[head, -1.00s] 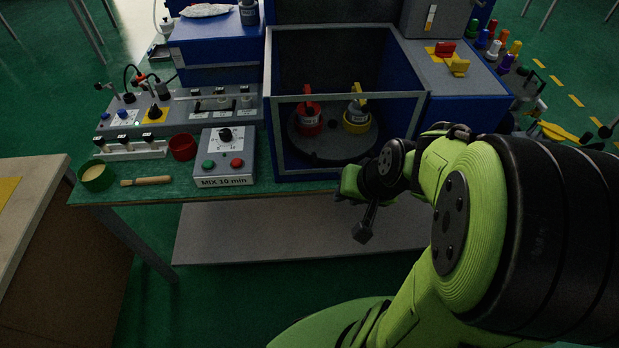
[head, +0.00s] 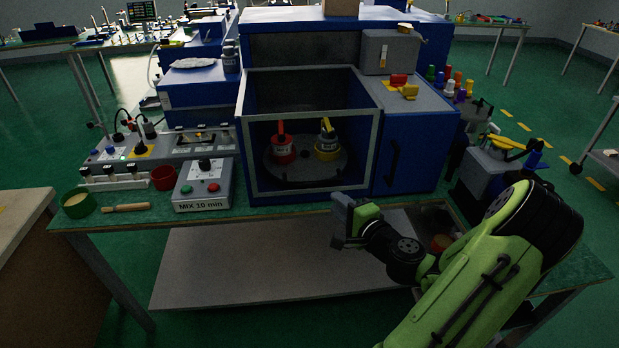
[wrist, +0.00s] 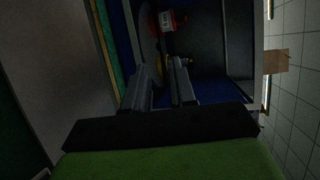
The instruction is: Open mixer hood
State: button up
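The mixer (head: 420,140) is a blue cabinet on the green bench. Its hood (head: 254,160) shows as a grey frame across the front opening, seemingly clear, and looks down over it. Behind the frame, a red pot (head: 283,152) and a yellow-based pot (head: 327,148) stand on a dark round plate. My gripper (head: 340,218) is in front of and below the hood's lower edge, apart from it. In the wrist view my gripper (wrist: 160,88) has its two fingers apart with nothing between them; the red pot (wrist: 172,20) shows beyond.
A dark handle (head: 393,165) is on the blue panel right of the hood. A grey control box (head: 203,187) labelled "MIX 10 min" stands left of the mixer. Red and yellow levers (head: 404,88) sit on top at right.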

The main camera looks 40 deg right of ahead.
aim_at(313, 183)
jog(key=x, duration=1.3)
jog(key=shift+w+d+f+p, duration=0.15)
jog(key=shift+w+f+p, duration=0.05)
jog(key=shift+w+p, duration=0.15)
jog(key=shift+s, duration=0.1)
grip_shut()
